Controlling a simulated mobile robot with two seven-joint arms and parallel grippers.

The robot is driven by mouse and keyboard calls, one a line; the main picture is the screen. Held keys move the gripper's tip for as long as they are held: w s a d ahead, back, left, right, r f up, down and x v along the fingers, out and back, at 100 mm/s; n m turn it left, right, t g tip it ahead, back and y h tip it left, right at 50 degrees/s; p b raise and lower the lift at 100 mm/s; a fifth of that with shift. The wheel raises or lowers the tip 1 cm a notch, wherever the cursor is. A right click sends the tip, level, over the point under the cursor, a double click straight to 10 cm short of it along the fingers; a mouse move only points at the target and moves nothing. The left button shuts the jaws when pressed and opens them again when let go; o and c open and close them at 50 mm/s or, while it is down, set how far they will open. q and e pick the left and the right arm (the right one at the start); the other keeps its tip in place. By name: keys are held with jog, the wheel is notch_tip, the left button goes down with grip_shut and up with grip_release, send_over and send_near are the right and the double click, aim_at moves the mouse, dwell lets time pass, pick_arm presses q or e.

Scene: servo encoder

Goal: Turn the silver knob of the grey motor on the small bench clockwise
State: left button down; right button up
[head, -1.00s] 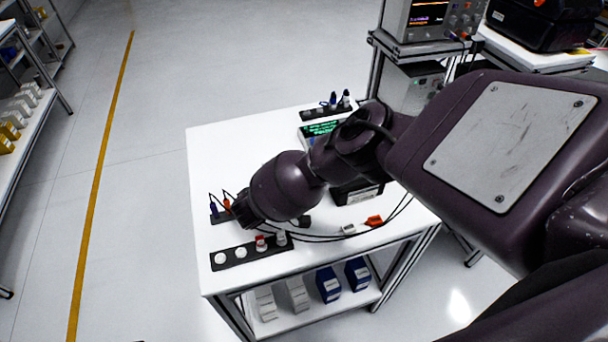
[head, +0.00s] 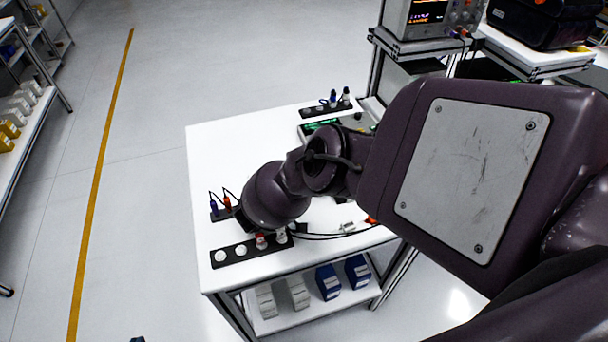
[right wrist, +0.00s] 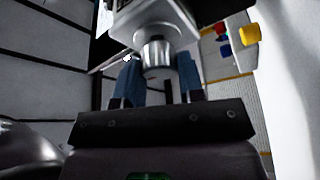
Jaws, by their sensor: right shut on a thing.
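The silver knob (right wrist: 157,54) shows in the right wrist view under the pale grey motor body (right wrist: 150,18). My right gripper (right wrist: 159,72) has one blue finger on each side of the knob and is shut on it. In the head view my dark right arm (head: 275,195) reaches down to the left part of the white bench (head: 215,165). It hides the motor, the knob and the gripper fingers there. My left gripper is not in view.
A black strip with round pieces (head: 219,256) lies at the bench's front, near the arm. Cables (head: 330,237) cross the bench to the right. The back left of the bench is clear.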

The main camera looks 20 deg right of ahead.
dwell(0.4)
jog(key=o, duration=0.9)
notch_tip(320, 180, up, 20)
jog(key=shift+f+b, duration=0.1)
jog(key=shift+b, duration=0.35)
dwell(0.3)
